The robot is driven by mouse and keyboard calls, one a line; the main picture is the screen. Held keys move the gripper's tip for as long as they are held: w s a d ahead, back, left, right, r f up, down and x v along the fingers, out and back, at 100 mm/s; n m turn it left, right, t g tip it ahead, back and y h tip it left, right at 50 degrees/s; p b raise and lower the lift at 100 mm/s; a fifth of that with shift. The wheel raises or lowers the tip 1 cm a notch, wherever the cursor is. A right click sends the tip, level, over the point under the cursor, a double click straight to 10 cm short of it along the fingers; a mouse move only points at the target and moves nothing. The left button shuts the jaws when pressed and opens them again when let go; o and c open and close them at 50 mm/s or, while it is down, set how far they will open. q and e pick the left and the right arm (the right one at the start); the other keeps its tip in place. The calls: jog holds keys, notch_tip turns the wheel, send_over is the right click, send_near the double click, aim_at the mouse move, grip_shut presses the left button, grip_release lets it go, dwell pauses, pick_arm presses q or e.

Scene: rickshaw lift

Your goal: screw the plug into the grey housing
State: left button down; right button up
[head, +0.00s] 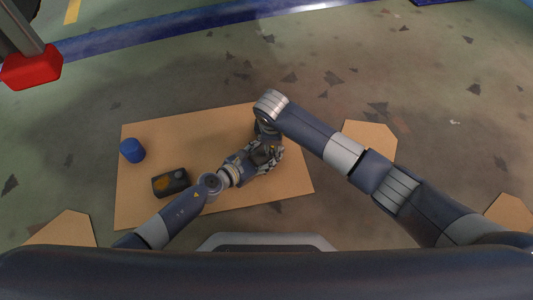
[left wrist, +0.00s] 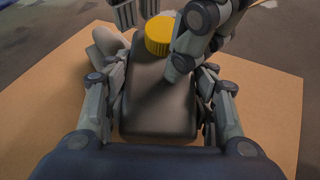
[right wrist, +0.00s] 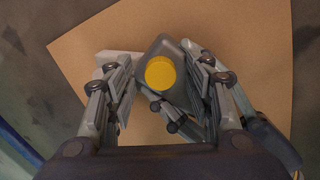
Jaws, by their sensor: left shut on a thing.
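The dark grey housing (left wrist: 160,95) is between the fingers of my left gripper (head: 260,157), which is shut on its sides. The round yellow plug (right wrist: 160,73) is at the far end of the housing, and it also shows in the left wrist view (left wrist: 159,36). I cannot tell how deep it sits. My right gripper (right wrist: 165,90) points down over that end, its fingers spread on either side of the plug. A gap shows between the plug and the left-hand finger. In the head view the grippers hide the housing and plug.
A brown board (head: 230,125) lies under both grippers. A blue cylinder (head: 132,150) and a dark box with an orange mark (head: 170,182) are on its left part. A pale grey piece (left wrist: 107,42) is beside the housing. The board's upper middle is clear.

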aim_at(272, 157)
jog(key=v, duration=1.2)
pick_arm(q)
jog(key=c, duration=0.6)
grip_release()
jog(key=shift+s+a, duration=0.1)
jog(key=v, duration=1.1)
jog(key=shift+s+a+r, duration=0.2)
jog(key=shift+s, duration=0.05)
